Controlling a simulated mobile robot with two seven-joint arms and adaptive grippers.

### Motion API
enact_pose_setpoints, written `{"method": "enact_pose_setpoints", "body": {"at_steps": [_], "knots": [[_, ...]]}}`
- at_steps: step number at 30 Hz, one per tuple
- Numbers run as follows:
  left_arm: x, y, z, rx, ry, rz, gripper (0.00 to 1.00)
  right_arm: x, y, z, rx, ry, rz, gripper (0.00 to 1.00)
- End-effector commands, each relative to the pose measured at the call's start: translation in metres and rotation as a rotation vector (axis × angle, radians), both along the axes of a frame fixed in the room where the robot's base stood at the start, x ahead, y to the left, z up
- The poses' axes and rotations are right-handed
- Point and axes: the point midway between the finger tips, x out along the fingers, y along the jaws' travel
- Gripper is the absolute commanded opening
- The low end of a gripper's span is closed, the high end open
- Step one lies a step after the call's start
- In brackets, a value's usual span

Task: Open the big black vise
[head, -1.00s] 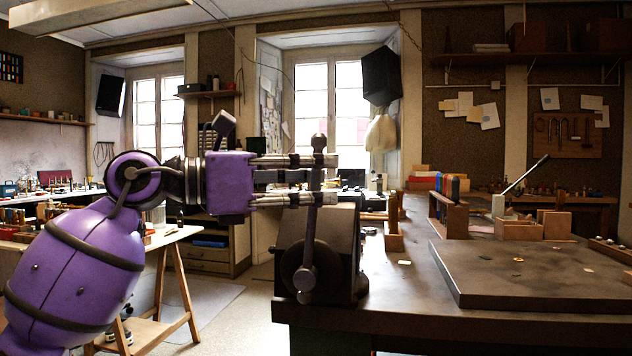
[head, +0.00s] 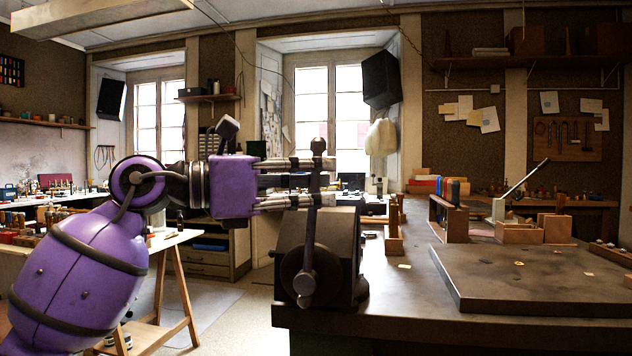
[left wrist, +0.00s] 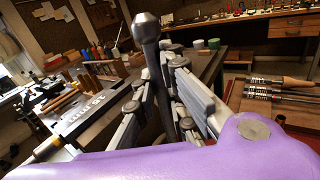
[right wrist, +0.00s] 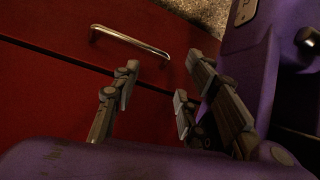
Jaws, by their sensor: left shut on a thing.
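The big black vise (head: 343,235) is mounted at the left front corner of the bench. Its long handle bar (head: 310,232) stands nearly upright in front of the round screw head, with a ball at its top end. My left gripper (head: 318,181) is shut on the upper part of the handle, coming in from the left. The left wrist view shows the bar (left wrist: 152,52) between the fingers, its ball sticking out beyond them. The vise's jaw gap cannot be made out. My right gripper (right wrist: 162,64) is open and empty in the right wrist view.
The bench (head: 400,301) extends right of the vise, with a thick dark board (head: 540,281) and wooden tool holders (head: 449,217) on it. Red drawer fronts with a metal handle (right wrist: 130,40) face my right gripper. A trestle table (head: 176,238) stands at left.

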Motion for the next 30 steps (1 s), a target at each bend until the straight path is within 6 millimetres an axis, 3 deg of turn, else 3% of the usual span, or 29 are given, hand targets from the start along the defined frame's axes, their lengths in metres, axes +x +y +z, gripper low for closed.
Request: {"method": "enact_pose_setpoints", "body": {"at_steps": [8,21,30], "knots": [[0.004,0.017,-0.001,-0.102,0.025,0.0,0.0,0.001,0.0,0.003,0.0,-0.003,0.0,0.4],[0.014,0.066,-0.011,-0.419,0.088,0.0,0.0,0.001,0.0,0.003,0.0,-0.003,0.0,0.4],[0.018,0.087,-0.019,-0.561,0.116,0.0,0.0,0.0,0.0,-0.002,0.0,0.001,0.0,0.4]]}}
